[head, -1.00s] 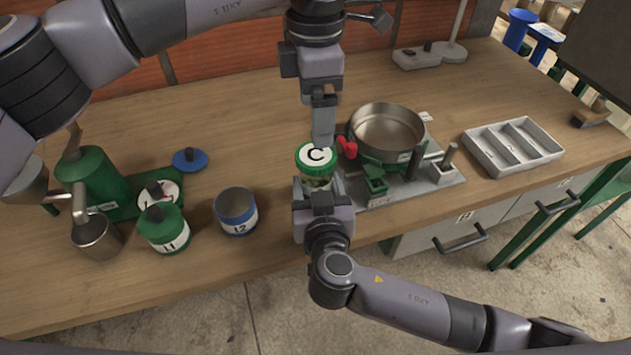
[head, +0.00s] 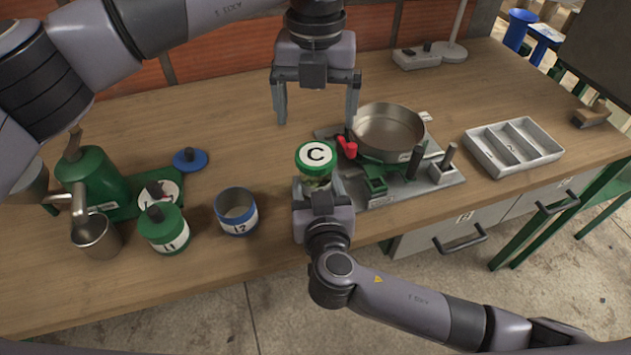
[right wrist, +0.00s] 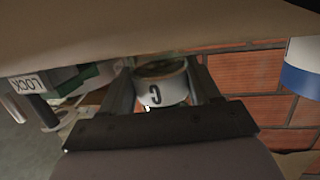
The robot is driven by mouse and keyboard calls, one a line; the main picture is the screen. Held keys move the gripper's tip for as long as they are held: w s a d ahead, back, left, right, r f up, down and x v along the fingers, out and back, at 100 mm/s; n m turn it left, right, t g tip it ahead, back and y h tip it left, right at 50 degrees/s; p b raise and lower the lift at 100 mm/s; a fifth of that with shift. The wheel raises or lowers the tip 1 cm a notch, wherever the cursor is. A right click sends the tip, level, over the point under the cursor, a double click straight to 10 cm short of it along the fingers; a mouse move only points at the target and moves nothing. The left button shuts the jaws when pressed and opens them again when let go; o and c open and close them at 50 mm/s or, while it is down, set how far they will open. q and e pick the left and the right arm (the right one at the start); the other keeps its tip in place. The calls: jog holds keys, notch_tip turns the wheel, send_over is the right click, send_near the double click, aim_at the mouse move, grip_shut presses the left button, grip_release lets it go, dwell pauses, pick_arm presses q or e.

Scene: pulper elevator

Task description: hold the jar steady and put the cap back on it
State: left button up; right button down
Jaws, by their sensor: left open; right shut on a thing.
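The jar (head: 317,178) stands upright near the front edge of the bench, its lower part hidden by my right gripper (head: 319,184). That gripper is shut on the jar from the front; the right wrist view shows its fingers on both sides of the jar's C label (right wrist: 153,92). The cap (head: 316,156), white-topped with a C and a green rim, sits on the jar's mouth and looks level. I cannot tell how tight it is. My left gripper (head: 317,116) is open and empty, fingers spread wide, above and behind the cap.
A metal pan (head: 388,130) on a stand with a red lever (head: 347,147) is close right of the jar. An open blue tin marked 12 (head: 236,211) and a green canister marked 11 (head: 164,230) stand left. A blue lid (head: 190,160) lies behind them. A divided tray (head: 512,147) is far right.

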aim_at(316, 154)
dwell(0.3)
pick_arm(q)
jog(key=shift+f, duration=4)
jog(key=c, duration=1.1)
jog(key=m, duration=1.4)
jog(key=shift+m, duration=0.3)
jog(key=o, duration=1.2)
jog(key=shift+o, duration=0.2)
